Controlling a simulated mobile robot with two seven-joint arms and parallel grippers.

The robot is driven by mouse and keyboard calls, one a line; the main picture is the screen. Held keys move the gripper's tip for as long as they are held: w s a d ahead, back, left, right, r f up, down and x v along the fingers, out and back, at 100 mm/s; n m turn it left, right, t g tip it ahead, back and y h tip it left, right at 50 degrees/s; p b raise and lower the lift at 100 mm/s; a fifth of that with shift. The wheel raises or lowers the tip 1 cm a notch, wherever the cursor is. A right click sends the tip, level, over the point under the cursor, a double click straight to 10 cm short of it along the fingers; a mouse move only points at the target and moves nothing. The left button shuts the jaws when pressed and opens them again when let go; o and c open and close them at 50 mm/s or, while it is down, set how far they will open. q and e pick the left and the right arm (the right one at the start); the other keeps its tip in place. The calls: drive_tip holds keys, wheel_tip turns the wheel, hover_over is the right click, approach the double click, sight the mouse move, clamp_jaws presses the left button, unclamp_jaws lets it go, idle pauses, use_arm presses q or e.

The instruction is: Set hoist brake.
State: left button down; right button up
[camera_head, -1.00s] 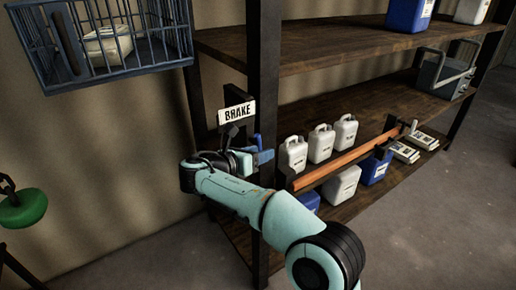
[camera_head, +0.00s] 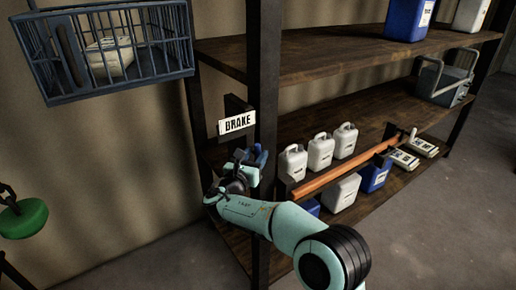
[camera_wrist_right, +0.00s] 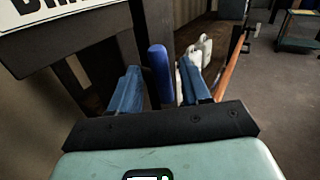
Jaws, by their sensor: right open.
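A white sign reading BRAKE (camera_head: 237,123) is fixed beside the shelf's dark front post. Below it my right gripper (camera_head: 246,160) is raised near the post. A blue lever handle (camera_wrist_right: 160,72) stands upright in the right wrist view, between my two blue fingers and a little left of centre. The right gripper, also in that view (camera_wrist_right: 160,90), is open, with visible gaps on both sides of the handle. The lever's lower part is hidden behind the gripper's dark palm. My left gripper is out of view.
An orange bar (camera_head: 345,168) runs along the shelf front, near white jugs (camera_head: 320,151) and a blue canister (camera_head: 374,175). A barred cage (camera_head: 110,50) holding a pale jug hangs upper left. A green round weight (camera_head: 22,217) is at far left.

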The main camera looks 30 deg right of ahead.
sight(257, 153)
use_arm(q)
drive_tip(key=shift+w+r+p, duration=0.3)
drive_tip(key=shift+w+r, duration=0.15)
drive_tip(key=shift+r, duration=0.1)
use_arm(e)
drive_tip(key=shift+x, duration=1.45)
clamp_jaws()
drive_tip(key=shift+r+m+g+y+p, duration=0.2)
drive_tip(key=shift+m+g+y+p, duration=0.15)
drive_tip(key=shift+p, duration=0.2)
drive_tip(key=shift+d+f, duration=0.1)
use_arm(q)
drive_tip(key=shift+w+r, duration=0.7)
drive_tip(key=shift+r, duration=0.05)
use_arm(e)
drive_tip(key=shift+f, duration=0.1)
unclamp_jaws()
